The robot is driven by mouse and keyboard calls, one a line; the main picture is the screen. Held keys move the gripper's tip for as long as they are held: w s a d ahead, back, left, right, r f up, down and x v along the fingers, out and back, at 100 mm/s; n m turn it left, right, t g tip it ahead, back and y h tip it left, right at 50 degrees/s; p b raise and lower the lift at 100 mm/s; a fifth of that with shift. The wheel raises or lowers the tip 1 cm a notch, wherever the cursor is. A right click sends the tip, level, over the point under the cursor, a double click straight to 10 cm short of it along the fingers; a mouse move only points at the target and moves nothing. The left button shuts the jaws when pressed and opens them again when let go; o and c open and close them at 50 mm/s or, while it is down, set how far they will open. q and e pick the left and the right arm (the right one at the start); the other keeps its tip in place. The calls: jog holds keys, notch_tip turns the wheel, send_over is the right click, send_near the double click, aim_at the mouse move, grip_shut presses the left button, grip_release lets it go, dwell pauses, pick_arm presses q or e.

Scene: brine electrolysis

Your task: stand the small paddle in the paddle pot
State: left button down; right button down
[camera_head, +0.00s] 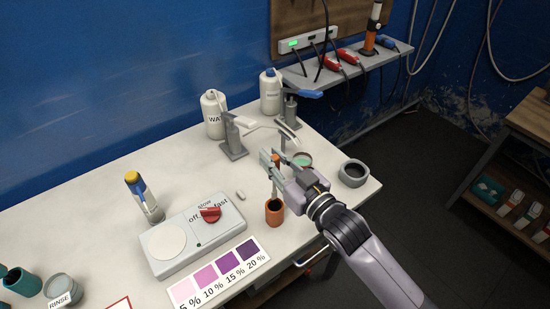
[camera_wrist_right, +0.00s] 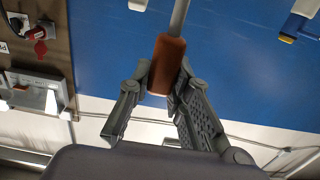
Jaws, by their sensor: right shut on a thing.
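My right gripper (camera_head: 272,162) is shut on the small paddle by its brown handle (camera_head: 276,158). The handle also shows between the fingers in the right wrist view (camera_wrist_right: 167,66). The paddle is held roughly upright, with its thin shaft running down toward the paddle pot (camera_head: 274,213), an orange-brown cup on the table. The lower end of the paddle meets the pot's mouth in the head view; I cannot tell how deep it is inside. My left gripper is not in view.
A stirrer plate (camera_head: 172,263) with a red knob stands left of the pot, with a colour chart (camera_head: 222,272) in front. A green-topped dish (camera_head: 302,160) and a dark grey round holder (camera_head: 353,174) are close to my right gripper. Taps and white bottles (camera_head: 213,115) stand behind.

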aim_at(275, 186)
jog(key=shift+f+b, duration=0.65)
jog(key=shift+f, duration=0.3)
jog(key=shift+f+b, duration=2.15)
jog(key=shift+f, duration=1.4)
jog(key=c, duration=1.4)
grip_release()
jog(key=shift+d, duration=0.1)
jog(key=v, duration=1.2)
